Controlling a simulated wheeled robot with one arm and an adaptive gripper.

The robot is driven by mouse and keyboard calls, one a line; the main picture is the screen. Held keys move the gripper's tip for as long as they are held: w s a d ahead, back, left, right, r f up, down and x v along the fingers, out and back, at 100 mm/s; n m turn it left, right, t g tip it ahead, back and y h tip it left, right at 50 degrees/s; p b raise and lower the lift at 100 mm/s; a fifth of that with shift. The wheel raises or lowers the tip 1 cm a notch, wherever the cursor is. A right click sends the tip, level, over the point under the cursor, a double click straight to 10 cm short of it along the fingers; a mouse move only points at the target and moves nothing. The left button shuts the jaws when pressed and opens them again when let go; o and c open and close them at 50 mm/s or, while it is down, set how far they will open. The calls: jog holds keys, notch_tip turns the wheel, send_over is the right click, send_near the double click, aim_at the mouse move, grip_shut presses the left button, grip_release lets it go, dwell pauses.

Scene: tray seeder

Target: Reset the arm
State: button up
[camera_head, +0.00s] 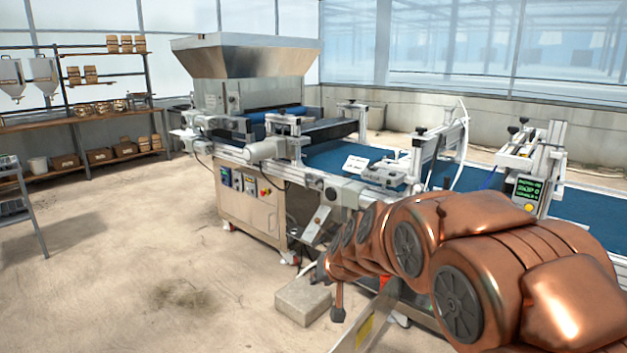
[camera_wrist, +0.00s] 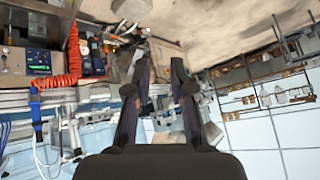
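My arm (camera_head: 480,255), copper-coloured and jointed, reaches in from the lower right in the head view, in front of the tray seeder. The tray seeder (camera_head: 250,190) has a steel hopper (camera_head: 245,58) and a blue conveyor belt (camera_head: 330,158). The wrist view appears upside down.
A grey block (camera_head: 302,300) lies on the floor below the arm's far end. A shelf (camera_head: 90,122) with pots and boxes stands at the back left. A coiled orange hose (camera_wrist: 73,55) and a control panel (camera_wrist: 38,60) show in the wrist view.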

jog(key=s+d+r+g+h+p, duration=0.1)
jog(key=s+d+r+g+p, duration=0.2)
jog(key=s, duration=1.1)
jog(key=s+d+r+g+h+p, duration=0.1)
jog(key=s+d+p, duration=0.4)
jog(key=s, duration=0.9)
jog(key=s+d+r+m+g+h+p, duration=0.1)
jog(key=s+d+r+g+p, duration=0.3)
jog(key=s+d, duration=0.4)
jog(key=s+g, duration=0.1)
jog(key=s, duration=0.5)
jog(key=shift+s+r+g, duration=0.3)
jog(key=shift+r, duration=0.05)
